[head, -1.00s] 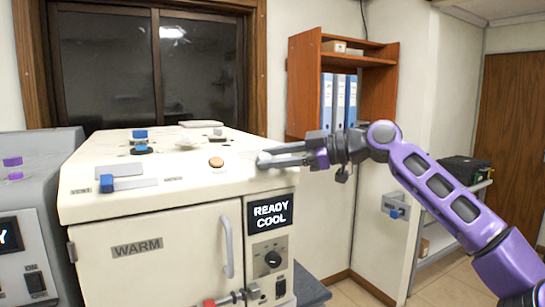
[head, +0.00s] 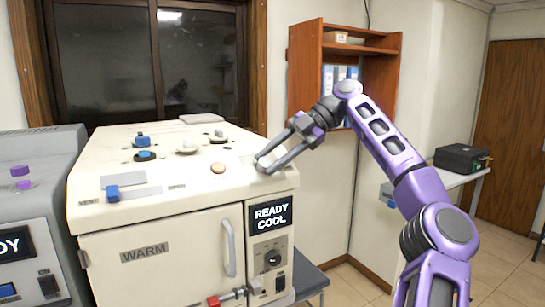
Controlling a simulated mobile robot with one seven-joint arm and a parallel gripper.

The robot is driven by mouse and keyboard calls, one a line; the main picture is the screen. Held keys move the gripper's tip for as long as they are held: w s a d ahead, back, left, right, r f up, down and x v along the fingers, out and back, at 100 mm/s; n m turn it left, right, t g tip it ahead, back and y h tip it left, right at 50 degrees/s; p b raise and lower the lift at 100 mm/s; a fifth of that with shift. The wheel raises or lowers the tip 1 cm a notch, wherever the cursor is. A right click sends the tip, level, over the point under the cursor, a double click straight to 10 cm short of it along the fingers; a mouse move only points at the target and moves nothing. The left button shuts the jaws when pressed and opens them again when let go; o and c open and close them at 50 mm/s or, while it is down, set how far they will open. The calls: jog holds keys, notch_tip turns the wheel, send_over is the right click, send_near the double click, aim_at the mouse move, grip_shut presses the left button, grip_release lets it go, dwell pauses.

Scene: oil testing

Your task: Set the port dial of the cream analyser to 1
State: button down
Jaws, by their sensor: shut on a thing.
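The cream analyser (head: 160,222) stands in front of me, its display (head: 270,214) reading READY COOL. My gripper (head: 261,166) is at the right front corner of its top, fingers pointing down and to the left. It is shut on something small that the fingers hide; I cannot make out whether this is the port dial. A black dial (head: 272,258) sits on the front panel, apart from the gripper; its marks are too small to read. On the top are a blue-topped knob (head: 143,141), a pale knob (head: 187,146) and a dark-based knob (head: 218,137).
A round orange-brown button (head: 218,168) and a blue-handled slider (head: 113,193) are on the analyser's top. A grey machine (head: 40,215) stands close at left. A wooden shelf (head: 305,80) with binders hangs behind my arm. Floor shows at right.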

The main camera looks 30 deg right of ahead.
jog(key=shift+n+g, duration=0.5)
jog(key=shift+c, duration=2.3)
grip_release()
jog(key=shift+r, duration=0.15)
